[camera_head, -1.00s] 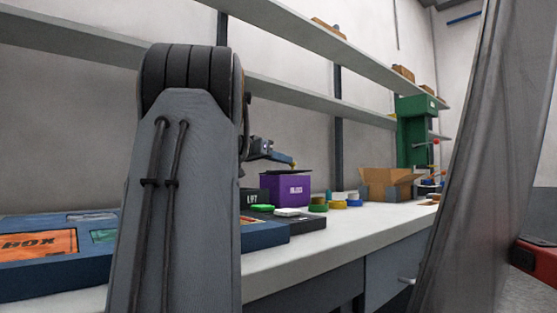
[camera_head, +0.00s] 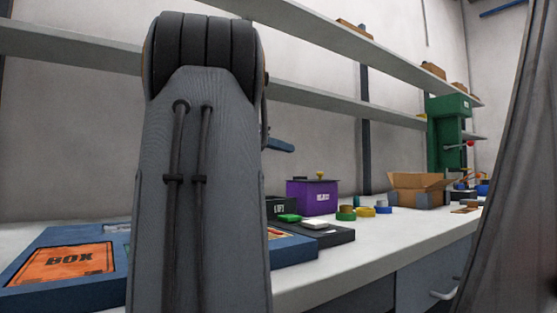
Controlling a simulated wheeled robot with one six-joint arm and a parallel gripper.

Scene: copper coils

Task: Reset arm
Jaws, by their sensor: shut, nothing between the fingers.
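My own large grey arm link stands upright in the left middle and hides most of the rest of my arm. The end of my gripper (camera_head: 281,146) shows just to the right of this link, above the bench and up to the left of the purple box (camera_head: 312,198). It is shut, and I see nothing held in it. A small yellow piece (camera_head: 320,174) shows at the top of the purple box, apart from the gripper.
A white bench (camera_head: 370,236) runs along the wall under two shelves. A blue case (camera_head: 40,290) with an orange BOX panel lies left. Small coloured rolls (camera_head: 365,211), an open cardboard box (camera_head: 416,181) and a green machine (camera_head: 446,135) stand to the right.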

